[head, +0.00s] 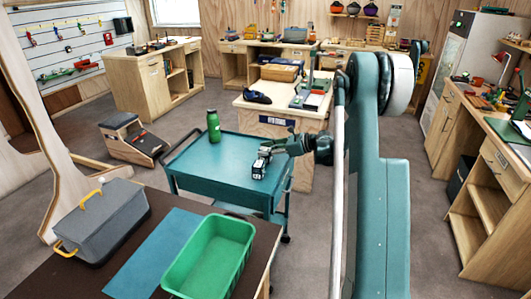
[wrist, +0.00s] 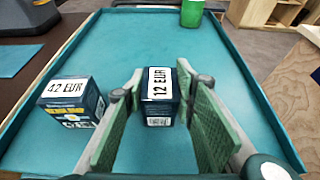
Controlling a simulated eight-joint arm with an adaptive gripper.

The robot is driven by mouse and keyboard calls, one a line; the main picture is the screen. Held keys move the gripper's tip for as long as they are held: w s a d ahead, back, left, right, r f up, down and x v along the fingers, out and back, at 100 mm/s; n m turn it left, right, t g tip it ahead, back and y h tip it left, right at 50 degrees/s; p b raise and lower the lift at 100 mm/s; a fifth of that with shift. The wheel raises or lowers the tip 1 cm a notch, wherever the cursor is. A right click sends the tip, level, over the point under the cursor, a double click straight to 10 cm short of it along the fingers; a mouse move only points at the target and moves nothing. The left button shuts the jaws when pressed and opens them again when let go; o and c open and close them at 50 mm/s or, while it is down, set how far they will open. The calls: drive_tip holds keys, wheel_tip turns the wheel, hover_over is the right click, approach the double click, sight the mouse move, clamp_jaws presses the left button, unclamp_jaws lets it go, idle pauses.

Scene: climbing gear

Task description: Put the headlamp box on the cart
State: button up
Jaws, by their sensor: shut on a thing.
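My gripper (wrist: 166,88) is shut on a small dark blue box with a white "12 EUR" label (wrist: 158,98), at or just above the teal cart top (wrist: 130,50); I cannot tell whether it touches. A second dark box, labelled "42 EUR" (wrist: 75,102), stands on the cart to the left of my gripper, apart from it. I cannot read on either box whether it is the headlamp box. In the head view my gripper (head: 266,152) is over the right part of the cart (head: 190,165), and the boxes there are small and partly hidden.
A green bottle (head: 213,126) stands at the cart's far edge. A dark table in front holds a grey crate (head: 103,220), a blue mat (head: 150,250) and a green bin (head: 212,255). A wooden counter (head: 285,112) stands behind the cart. The cart's middle is clear.

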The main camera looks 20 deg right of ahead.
drive_tip(key=shift+f, duration=0.2)
drive_tip(key=o, duration=0.9)
drive_tip(key=shift+r, duration=0.15)
drive_tip(key=shift+d+r, duration=0.1)
drive_tip(key=p+v, duration=0.2)
drive_tip(key=v, duration=0.9)
drive_tip(key=shift+s+d+r+p, duration=0.2)
drive_tip(key=shift+s+d+p, duration=0.05)
drive_tip(key=shift+s+p, duration=0.05)
